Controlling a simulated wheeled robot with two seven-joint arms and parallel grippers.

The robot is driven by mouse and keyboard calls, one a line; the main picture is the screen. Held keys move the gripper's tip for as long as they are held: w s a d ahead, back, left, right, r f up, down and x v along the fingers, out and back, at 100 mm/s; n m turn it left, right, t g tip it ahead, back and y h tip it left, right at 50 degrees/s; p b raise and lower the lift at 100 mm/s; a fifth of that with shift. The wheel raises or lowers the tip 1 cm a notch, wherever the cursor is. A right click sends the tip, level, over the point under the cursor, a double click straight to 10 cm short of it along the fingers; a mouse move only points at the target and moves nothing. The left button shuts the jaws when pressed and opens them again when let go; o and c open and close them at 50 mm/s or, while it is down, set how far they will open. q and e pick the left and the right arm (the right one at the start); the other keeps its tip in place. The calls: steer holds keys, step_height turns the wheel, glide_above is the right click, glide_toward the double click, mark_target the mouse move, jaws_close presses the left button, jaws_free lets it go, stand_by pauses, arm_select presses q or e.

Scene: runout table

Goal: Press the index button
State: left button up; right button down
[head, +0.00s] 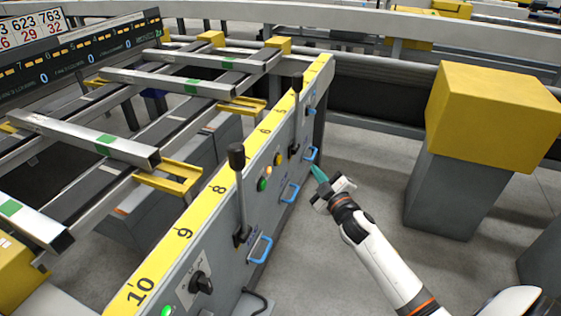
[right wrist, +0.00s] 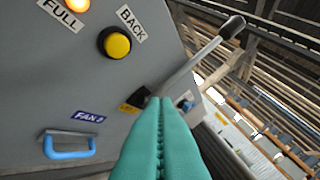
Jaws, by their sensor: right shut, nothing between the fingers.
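My right gripper (head: 319,174) has teal fingers and is shut and empty. In the head view it is in front of the grey control panel (head: 228,245), close to its middle. The right wrist view shows its closed fingertips (right wrist: 160,102) pointing toward the panel, near a lever's base; I cannot tell whether they touch. A yellow round button (right wrist: 115,43) beside a "BACK" label sits up and left of the fingertips. In the head view a green button (head: 262,183) and a yellow button (head: 278,158) sit on the panel. I can read no "index" label. My left gripper is not in view.
Black-knobbed levers (head: 237,157) and blue handles (head: 260,249) stick out from the panel. A black rotary knob (head: 201,283) is nearer. Metal bars (head: 84,137) lie on the runout table behind. A yellow-topped grey block (head: 490,115) stands right; the floor between is clear.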

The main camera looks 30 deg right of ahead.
mark_target(279, 160)
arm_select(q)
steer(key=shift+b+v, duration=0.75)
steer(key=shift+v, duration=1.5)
arm_select(e)
steer(key=w+a, duration=0.4)
steer(key=w, duration=0.1)
steer(key=shift+w+a, duration=0.25)
steer(key=shift+a, duration=0.15)
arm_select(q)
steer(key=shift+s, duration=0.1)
arm_select(e)
steer(key=shift+w, duration=0.1)
steer(key=shift+w+a, duration=0.25)
